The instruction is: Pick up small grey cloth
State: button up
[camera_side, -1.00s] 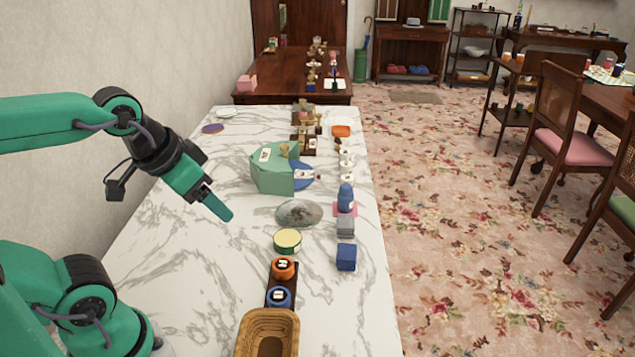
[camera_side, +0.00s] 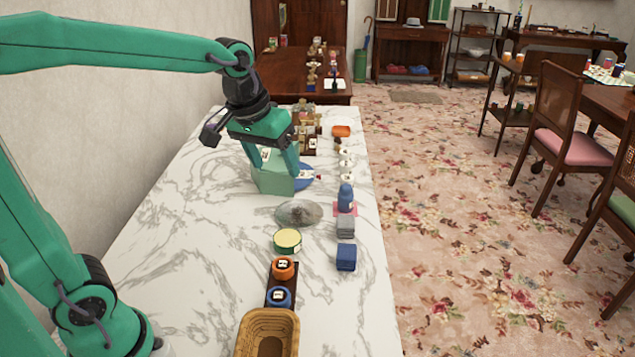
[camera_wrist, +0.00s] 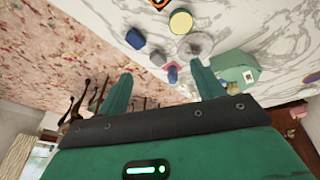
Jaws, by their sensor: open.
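The small grey cloth (camera_side: 345,226) lies folded near the right edge of the marble counter, between a folded blue cloth (camera_side: 346,257) and a blue figure on a pink mat (camera_side: 345,202). It also shows in the wrist view (camera_wrist: 158,58), between my two fingers. My gripper (camera_side: 290,162) is open and empty. In the side view it hangs over the green box (camera_side: 272,172), farther back and left of the grey cloth, and above the counter. The wrist view shows both green fingers (camera_wrist: 160,76) spread apart.
A glass dish (camera_side: 298,213) and a yellow-topped round tin (camera_side: 287,241) stand left of the cloth. Orange and blue jars (camera_side: 283,269) and a wicker basket (camera_side: 266,335) are at the front. The left of the marble counter (camera_side: 190,240) is clear.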

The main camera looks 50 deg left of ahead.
jog(key=w+f+n+g, duration=0.25)
jog(key=w+f, duration=0.35)
jog(key=w, duration=0.6)
jog(key=n, duration=0.3)
send_over(346, 221)
jog(key=shift+g, duration=0.45)
jog(key=f, duration=1.1)
jog(key=shift+s+f, duration=0.2)
jog(key=shift+f, duration=0.1)
jog(key=shift+w+f, duration=0.2)
jog(key=shift+f, duration=1.55)
jog(key=shift+f, duration=2.6)
jog(key=c, duration=1)
